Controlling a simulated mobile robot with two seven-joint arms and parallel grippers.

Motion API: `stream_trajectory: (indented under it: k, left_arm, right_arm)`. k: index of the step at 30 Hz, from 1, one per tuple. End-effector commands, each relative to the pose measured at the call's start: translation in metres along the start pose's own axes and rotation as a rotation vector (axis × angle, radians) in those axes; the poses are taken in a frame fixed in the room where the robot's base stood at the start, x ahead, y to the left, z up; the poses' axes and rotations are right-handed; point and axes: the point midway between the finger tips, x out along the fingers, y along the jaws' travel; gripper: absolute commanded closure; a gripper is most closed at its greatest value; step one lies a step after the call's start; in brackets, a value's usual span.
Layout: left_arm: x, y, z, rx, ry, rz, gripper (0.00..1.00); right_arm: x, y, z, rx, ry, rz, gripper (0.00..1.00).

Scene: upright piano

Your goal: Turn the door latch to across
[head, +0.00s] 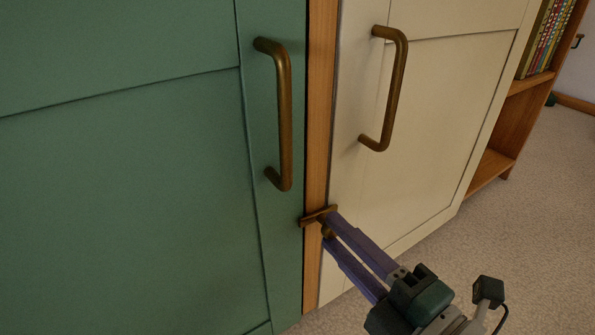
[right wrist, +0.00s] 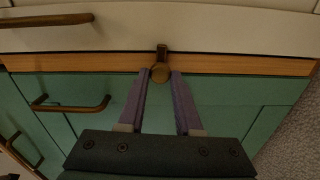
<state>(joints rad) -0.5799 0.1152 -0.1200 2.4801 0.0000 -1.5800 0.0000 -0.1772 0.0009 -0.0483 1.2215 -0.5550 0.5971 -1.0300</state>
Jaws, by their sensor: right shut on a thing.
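The brass door latch (head: 313,219) sits on the wood strip between the green door and the cream door. Its bar lies across the strip, reaching from the green edge toward the cream edge. In the right wrist view the latch (right wrist: 162,51) shows as a short bar with a round knob. My right gripper (head: 328,224) comes in from the lower right, its purple fingers at the latch. In the right wrist view the fingertips (right wrist: 160,73) are on both sides of the knob, shut on it. My left gripper is not in view.
The green door (head: 120,170) has a brass bar handle (head: 285,115) above left of the latch. The cream door (head: 440,120) has a similar handle (head: 397,90). A wooden bookshelf (head: 520,120) stands at the right. Carpet (head: 530,240) is open at lower right.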

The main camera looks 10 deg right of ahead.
Motion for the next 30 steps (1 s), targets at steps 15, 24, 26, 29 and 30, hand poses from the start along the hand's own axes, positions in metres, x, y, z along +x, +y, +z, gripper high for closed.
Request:
stream_trajectory:
  k: [15,24,26,29,30]
  left_arm:
    - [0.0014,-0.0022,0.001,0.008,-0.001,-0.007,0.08]
    - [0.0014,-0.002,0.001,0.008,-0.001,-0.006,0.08]
    - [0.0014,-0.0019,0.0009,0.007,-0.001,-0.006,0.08]
    - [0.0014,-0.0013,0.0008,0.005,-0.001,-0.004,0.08]
    - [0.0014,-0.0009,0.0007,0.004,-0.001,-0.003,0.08]
  right_arm:
    - [-0.0004,-0.0009,0.0005,-0.092,-0.002,-0.002,1.0]
    - [-0.0003,-0.0008,0.0003,-0.092,-0.001,-0.002,0.61]
    - [-0.0003,-0.0007,0.0003,-0.091,-0.001,-0.002,0.54]
    - [-0.0002,-0.0006,0.0002,-0.091,-0.001,-0.001,0.43]
    - [-0.0002,-0.0005,0.0002,-0.091,-0.001,-0.001,0.39]
